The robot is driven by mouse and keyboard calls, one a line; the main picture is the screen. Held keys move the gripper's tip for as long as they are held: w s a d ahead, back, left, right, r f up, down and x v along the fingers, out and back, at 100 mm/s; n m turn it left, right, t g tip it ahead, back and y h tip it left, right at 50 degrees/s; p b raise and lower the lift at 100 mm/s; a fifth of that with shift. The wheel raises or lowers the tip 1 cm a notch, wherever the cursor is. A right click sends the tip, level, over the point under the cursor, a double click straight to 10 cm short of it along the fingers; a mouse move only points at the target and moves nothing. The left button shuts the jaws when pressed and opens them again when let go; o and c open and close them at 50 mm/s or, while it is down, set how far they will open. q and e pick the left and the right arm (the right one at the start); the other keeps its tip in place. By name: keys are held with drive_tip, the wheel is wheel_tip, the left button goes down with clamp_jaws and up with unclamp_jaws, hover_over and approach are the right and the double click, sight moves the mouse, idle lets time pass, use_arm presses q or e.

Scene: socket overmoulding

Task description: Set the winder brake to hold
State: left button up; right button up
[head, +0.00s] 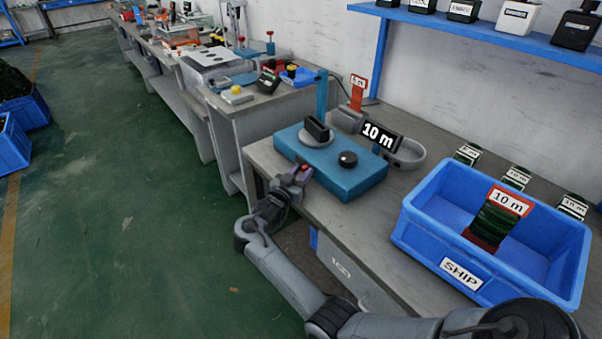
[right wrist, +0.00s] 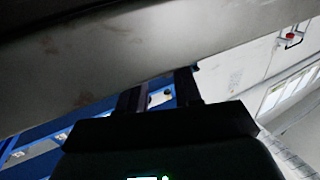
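The winder (head: 325,178) is a blue box on the near grey bench in the head view. On its top are a black upright block on a grey disc (head: 317,132) and a round black knob (head: 348,159). I cannot tell which part is the brake. My right gripper (head: 299,174) is at the winder's front left corner, low beside the bench edge. A small red and purple patch shows at its fingertips; I cannot tell what it is. In the right wrist view, the two dark fingers (right wrist: 163,95) stand apart with nothing clearly held between them. My left gripper is out of view.
A "10 m" display (head: 379,135) and a grey ring-shaped holder (head: 404,154) stand behind the winder. A blue SHIP bin (head: 425,250), holding a dark green coil labelled "10 m" (head: 495,218), is at the right. A blue shelf (head: 480,37) hangs above.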

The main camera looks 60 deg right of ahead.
drive_tip(key=shift+a, duration=0.1)
drive_tip(key=shift+a, duration=0.3)
drive_tip(key=s+a+p, duration=0.1)
drive_tip(key=a+p, duration=0.2)
drive_tip(key=a, duration=0.7)
idle(0.4)
